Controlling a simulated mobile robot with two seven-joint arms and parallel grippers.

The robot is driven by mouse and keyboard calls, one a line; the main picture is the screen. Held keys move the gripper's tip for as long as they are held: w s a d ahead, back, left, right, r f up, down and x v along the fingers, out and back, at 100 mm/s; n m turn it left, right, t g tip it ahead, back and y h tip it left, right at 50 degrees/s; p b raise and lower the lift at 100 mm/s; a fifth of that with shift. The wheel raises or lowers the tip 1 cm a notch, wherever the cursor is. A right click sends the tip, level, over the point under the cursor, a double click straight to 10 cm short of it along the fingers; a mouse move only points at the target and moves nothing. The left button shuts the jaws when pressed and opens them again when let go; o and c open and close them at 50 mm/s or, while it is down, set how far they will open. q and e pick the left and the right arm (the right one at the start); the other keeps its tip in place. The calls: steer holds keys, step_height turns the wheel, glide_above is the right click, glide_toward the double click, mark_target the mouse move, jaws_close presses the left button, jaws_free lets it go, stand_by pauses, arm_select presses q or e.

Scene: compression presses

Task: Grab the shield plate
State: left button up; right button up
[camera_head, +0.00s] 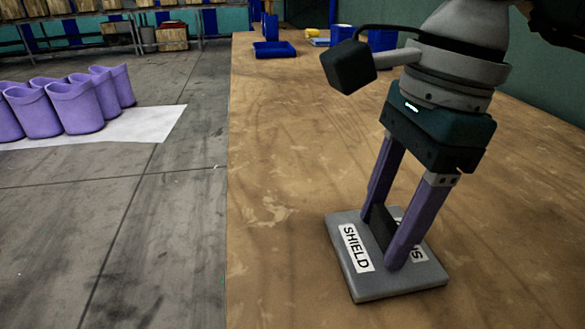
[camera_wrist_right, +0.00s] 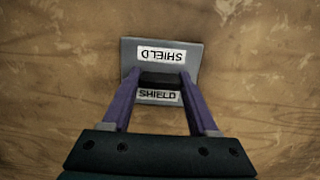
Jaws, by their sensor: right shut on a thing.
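The shield plate (camera_head: 362,284) is a flat grey plate with white labels reading SHIELD and a dark raised handle across its middle. The fingers partly hide one label. I cannot tell whether the plate touches the table. My left gripper is not in view.
The wooden table (camera_head: 290,150) is clear around the plate. A blue tray (camera_head: 274,50) and other blue items are at its far end. On the floor at the left, several purple bins (camera_head: 75,106) stand on a white sheet. Shelves with boxes (camera_head: 172,36) are behind.

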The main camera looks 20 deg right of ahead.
jaws_close()
steer(key=shift+r, duration=0.15)
